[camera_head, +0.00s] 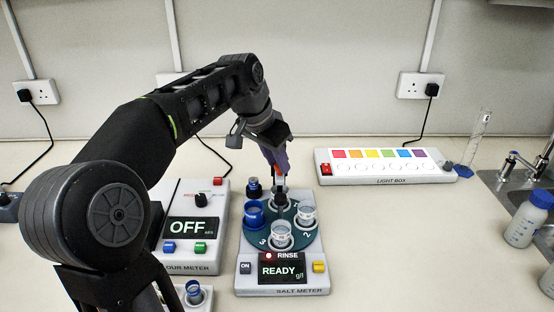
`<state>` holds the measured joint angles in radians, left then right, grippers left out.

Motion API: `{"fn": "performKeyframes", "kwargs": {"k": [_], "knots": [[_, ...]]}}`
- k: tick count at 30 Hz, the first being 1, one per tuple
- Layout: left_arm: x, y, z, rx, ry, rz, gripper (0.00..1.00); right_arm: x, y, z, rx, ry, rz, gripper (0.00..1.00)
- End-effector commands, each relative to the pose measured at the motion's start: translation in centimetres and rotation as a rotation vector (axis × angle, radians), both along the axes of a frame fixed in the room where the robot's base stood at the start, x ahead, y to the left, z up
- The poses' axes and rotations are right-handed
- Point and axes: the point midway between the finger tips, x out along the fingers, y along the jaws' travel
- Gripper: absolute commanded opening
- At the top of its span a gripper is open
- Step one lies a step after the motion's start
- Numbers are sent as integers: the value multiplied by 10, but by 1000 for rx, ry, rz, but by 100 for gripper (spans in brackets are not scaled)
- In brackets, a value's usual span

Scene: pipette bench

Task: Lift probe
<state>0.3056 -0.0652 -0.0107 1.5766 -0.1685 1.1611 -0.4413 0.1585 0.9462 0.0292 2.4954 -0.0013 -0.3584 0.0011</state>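The salt meter (250,272) stands in the middle of the bench. Its display reads READY and a red light shows by the word RINSE. It bears a round dark teal turntable (262,242) with a blue cup (254,213) and clear cups (281,235). The probe (281,199) appears as a dark upright piece at the back middle of the turntable. My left gripper (279,180) points down at the probe's top, its fingers small and partly hidden by the wrist. I cannot tell whether it grips the probe. My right gripper is not in view.
The colour meter (190,228), reading OFF, stands to the left, partly behind my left arm. A light box (385,166) with coloured squares lies at the back right. A glass cylinder (478,140), sink (520,190) and bottle (526,220) are at right. Bench right of the salt meter is clear.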

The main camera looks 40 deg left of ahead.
Motion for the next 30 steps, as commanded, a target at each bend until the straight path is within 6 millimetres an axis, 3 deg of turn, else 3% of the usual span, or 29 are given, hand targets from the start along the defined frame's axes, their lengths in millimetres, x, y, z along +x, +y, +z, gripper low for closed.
{"fn": "performKeyframes", "kwargs": {"k": [6,30], "knots": [[0,0,0,0,0,0,0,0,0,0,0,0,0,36],[0,0,1,0,0,0,0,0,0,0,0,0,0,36]]}}
